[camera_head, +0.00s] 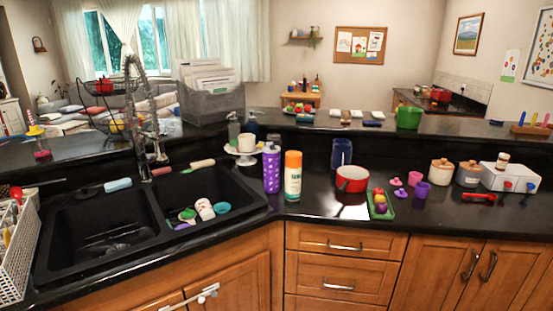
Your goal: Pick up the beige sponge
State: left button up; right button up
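A small beige, elongated item (202,163) lies on the back rim of the double sink, behind the right basin. It is too small to tell whether it is the sponge or a brush handle. No other clearly beige sponge shows. The black double sink (255,207) is set in the dark counter at the left. Its right basin holds a white-and-pink cup-like item (205,210), a teal round item (222,208) and small green and purple items. Neither of my grippers is in view.
A tall faucet (143,125) rises behind the sink. A purple bottle (271,170) and an orange-capped bottle (293,177) stand right of it. A red pot (352,179) and a green tray (380,208) stand farther right. A white rack (17,255) is at the left edge.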

aim_at(209, 162)
jog(key=i, duration=1.6)
